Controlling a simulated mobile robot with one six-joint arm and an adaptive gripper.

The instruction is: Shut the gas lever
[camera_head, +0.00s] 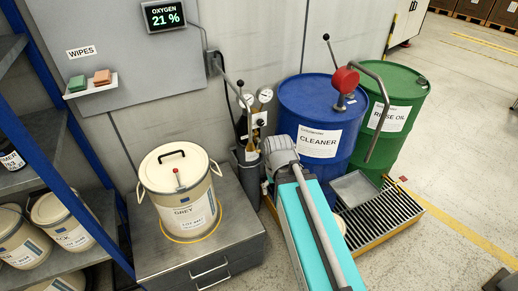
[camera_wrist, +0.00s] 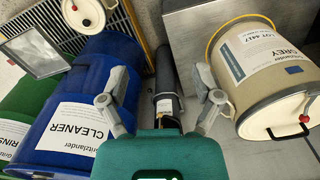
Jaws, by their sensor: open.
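A lever with a black ball knob (camera_head: 240,84) stands up at the gas fitting by the wall in the head view; I take it as the gas lever, and cannot tell whether it is open or shut. Beside it are brass valve parts and two round gauges (camera_head: 265,96). A dark grey cylinder (camera_head: 247,172) is below them; it also shows in the wrist view (camera_wrist: 166,80), between my fingers in the picture. My gripper (camera_wrist: 161,98) is open and empty there, its fingers wide apart. In the head view my arm hides it.
A blue CLEANER drum (camera_head: 318,110) with a red-ended pump and a green RINSE OIL drum (camera_head: 402,95) stand right on a grating (camera_head: 375,215). A cream GREY pail (camera_head: 175,195) stands left on a metal cabinet (camera_head: 150,245). A shelf (camera_head: 75,150) is far left.

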